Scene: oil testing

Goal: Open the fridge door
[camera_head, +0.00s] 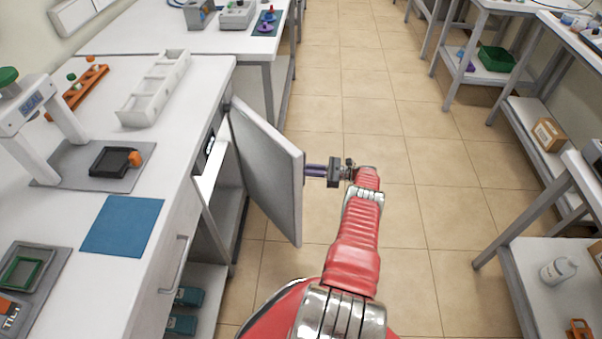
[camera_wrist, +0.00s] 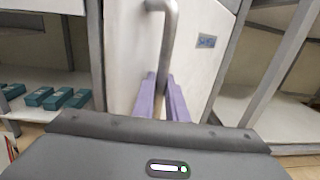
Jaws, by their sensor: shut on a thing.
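The white fridge door (camera_head: 268,165) stands swung out from under the left counter, in the middle of the head view. In the wrist view the door (camera_wrist: 200,60) fills the middle, with a grey bar handle (camera_wrist: 168,35) running down it. My gripper (camera_head: 308,170) is at the door's outer face, on its right side. Its purple fingers (camera_wrist: 164,85) are on both sides of the handle's lower part and shut on it. The handle is hidden in the head view. The fridge front (camera_head: 206,150) shows a dark strip below the counter.
The white counter (camera_head: 195,85) with test equipment runs along the left. A tiled aisle (camera_head: 405,150) is clear right of my arm. Shelving tables (camera_head: 520,250) line the right side. Teal boxes (camera_head: 185,310) lie on a low shelf below the counter.

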